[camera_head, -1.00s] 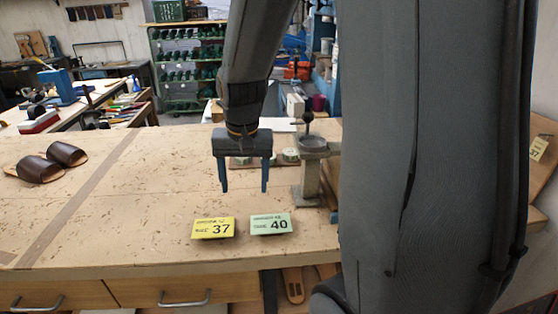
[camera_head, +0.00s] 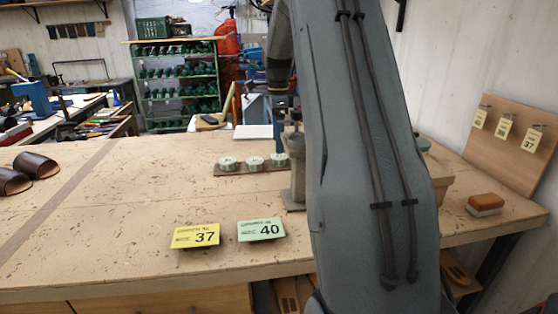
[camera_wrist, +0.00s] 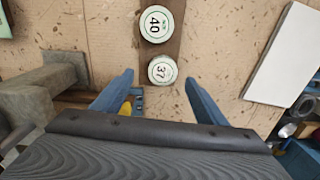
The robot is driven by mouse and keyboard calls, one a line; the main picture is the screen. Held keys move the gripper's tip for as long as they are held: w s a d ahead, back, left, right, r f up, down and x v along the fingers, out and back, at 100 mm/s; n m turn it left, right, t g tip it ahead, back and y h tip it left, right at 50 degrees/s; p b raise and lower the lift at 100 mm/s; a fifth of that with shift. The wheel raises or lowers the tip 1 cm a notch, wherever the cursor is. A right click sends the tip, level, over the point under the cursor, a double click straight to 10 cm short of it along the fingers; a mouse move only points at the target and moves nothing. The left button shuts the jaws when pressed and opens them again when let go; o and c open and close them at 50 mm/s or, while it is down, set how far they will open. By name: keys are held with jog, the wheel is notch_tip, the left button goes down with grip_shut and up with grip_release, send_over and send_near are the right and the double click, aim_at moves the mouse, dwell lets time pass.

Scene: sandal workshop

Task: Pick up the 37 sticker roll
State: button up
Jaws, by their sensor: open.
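The 37 sticker roll (camera_wrist: 162,71) is a round white-topped roll with a green rim, at the end of a dark wooden strip (camera_wrist: 174,45). The 40 roll (camera_wrist: 157,24) sits beside it on the strip. My gripper (camera_wrist: 159,79) is open in the wrist view, with one blue finger on each side of the 37 roll in the picture; I cannot tell the height between them. In the head view, my arm mostly hides the gripper. Three rolls stand in a row there, and the right one (camera_head: 279,160) is nearest my arm; their numbers are too small to read.
A grey metal stand (camera_head: 297,175) is close to the rolls' right end. A white board (camera_wrist: 286,55) lies on the other side in the wrist view. A yellow 37 card (camera_head: 195,236) and a green 40 card (camera_head: 261,230) lie at the front. Brown sandals (camera_head: 30,168) are far left.

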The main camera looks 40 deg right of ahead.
aim_at(279, 156)
jog(key=shift+w+d+f+p, duration=0.15)
jog(key=shift+f+p, duration=0.35)
jog(key=shift+f, duration=0.85)
jog(key=shift+d+f+p, duration=0.1)
jog(key=shift+f+p, duration=0.4)
jog(key=shift+f, duration=0.8)
jog(key=c, duration=1.1)
jog(key=shift+c, duration=0.2)
jog(key=shift+r, duration=0.1)
